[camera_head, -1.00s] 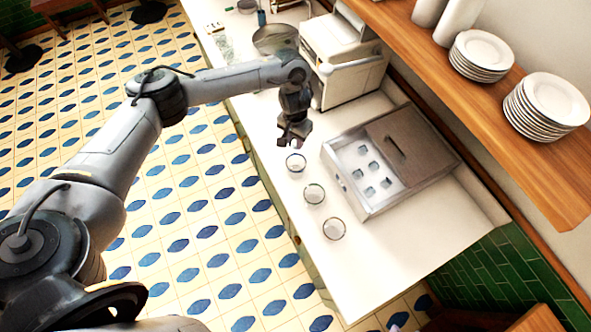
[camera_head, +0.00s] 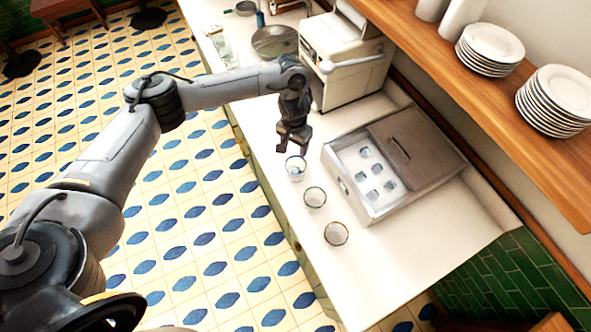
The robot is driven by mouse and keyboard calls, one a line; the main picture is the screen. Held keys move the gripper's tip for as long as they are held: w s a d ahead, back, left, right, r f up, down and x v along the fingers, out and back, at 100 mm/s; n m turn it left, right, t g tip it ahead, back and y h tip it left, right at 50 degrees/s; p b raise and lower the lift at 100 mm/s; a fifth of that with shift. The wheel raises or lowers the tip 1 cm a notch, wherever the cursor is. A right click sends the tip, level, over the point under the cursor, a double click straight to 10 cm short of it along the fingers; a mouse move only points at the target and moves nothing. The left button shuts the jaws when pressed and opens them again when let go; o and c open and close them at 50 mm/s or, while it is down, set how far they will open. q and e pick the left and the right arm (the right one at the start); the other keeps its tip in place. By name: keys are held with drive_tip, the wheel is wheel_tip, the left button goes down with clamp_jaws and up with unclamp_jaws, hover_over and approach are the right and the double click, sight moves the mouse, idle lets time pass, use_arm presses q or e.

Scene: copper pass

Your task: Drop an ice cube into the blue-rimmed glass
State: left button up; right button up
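The blue-rimmed glass (camera_head: 296,168) stands upright on the white counter, the farthest of three glasses in a row. A pale bluish shape shows low inside it and looks like an ice cube. My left gripper (camera_head: 293,147) is just above this glass, pointing down, with its fingers apart and nothing visible between them. Several ice cubes (camera_head: 376,169) lie in the open part of the metal ice bin (camera_head: 346,184), right of the glasses. My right gripper is not in view.
Two other glasses, one in the middle (camera_head: 315,197) and one nearest (camera_head: 336,233), stand close by. A white machine (camera_head: 338,62) is behind the bin. Plates (camera_head: 489,48) sit on a wooden shelf (camera_head: 450,75) at right. The near counter is clear.

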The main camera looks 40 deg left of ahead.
use_arm(q)
wheel_tip(320, 180, up, 11)
drive_tip(key=p, duration=0.3)
idle(0.5)
drive_tip(key=shift+f, duration=0.15)
